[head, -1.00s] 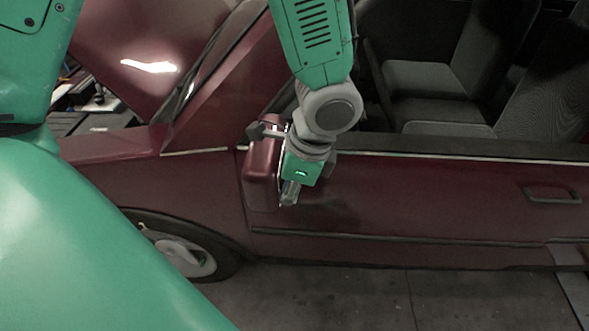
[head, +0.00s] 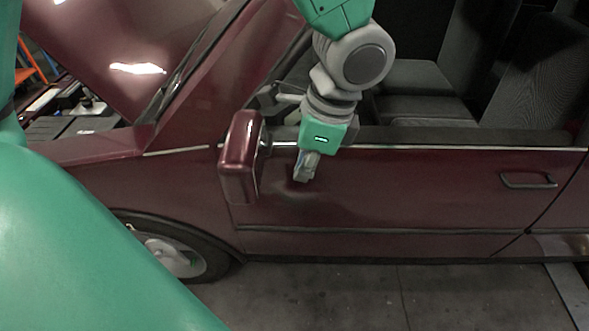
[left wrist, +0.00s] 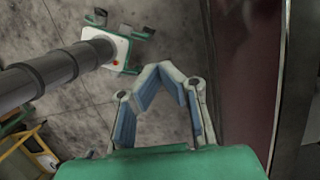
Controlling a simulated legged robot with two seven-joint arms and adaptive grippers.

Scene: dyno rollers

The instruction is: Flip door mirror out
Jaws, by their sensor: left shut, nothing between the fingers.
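The door mirror (head: 240,158) is a dark red housing at the front of the car door (head: 400,190). It stands out from the door, with its inner edge towards my gripper. My left gripper (head: 303,178) is just right of the mirror and points down in front of the door. Its fingers are shut with nothing between them, and a gap shows between them and the mirror. In the left wrist view the fingertips (left wrist: 165,72) meet, with the red door panel (left wrist: 248,75) to their right. The mirror cannot be made out there. My right gripper is not in view.
The door's window opening shows dark seats (head: 420,85) inside. A door handle (head: 528,180) is at the right and a front wheel (head: 175,253) at lower left. The raised bonnet (head: 130,55) is at upper left. Concrete floor (head: 330,290) lies below the car.

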